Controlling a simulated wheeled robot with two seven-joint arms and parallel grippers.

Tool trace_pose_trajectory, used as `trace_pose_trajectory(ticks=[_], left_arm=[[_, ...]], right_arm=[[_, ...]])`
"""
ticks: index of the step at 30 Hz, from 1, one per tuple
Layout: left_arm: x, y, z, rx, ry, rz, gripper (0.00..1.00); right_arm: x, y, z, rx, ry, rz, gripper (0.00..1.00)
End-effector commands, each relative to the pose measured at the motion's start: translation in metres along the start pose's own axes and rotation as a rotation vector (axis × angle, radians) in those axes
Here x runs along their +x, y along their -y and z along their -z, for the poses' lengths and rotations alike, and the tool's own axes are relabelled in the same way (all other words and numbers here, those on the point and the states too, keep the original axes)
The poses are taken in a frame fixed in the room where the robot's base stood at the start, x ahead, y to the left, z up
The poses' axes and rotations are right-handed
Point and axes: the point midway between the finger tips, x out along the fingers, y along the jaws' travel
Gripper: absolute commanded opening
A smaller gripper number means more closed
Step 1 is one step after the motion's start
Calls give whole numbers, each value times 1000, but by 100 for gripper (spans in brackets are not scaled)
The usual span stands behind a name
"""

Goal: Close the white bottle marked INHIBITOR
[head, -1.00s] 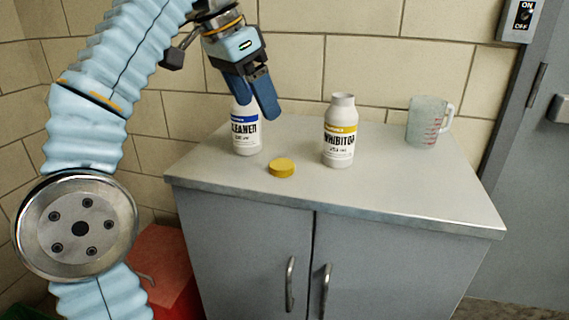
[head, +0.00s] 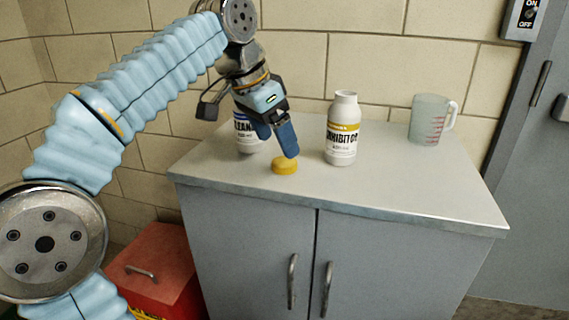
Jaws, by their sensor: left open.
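The white INHIBITOR bottle (head: 342,140) with a yellow-banded label stands upright on the cabinet top, its mouth without a cap. A round yellow cap (head: 285,166) lies flat on the cabinet top, to the left of the bottle and nearer the front edge. My left gripper (head: 277,148) points down just above and behind the cap, open, with its blue fingers close to it. Whether a finger touches the cap is hard to tell. My right gripper is not in view.
The white CLEANER bottle (head: 245,133) stands behind my left gripper and is partly hidden by it. A clear measuring jug (head: 430,121) stands at the right of the grey cabinet top (head: 420,185). A red box (head: 158,262) sits on the floor at left.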

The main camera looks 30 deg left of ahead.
Motion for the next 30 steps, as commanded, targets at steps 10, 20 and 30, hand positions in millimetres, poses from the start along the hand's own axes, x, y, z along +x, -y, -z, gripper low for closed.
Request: trace_pose_trajectory(ticks=[10, 20, 30], left_arm=[[45, 4, -3, 0, 3, -1, 81], [51, 4, -3, 0, 1, 0, 81], [50, 4, -3, 0, 1, 0, 44]], right_arm=[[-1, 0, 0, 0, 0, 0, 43], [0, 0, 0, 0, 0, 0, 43], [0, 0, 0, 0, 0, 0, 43]])
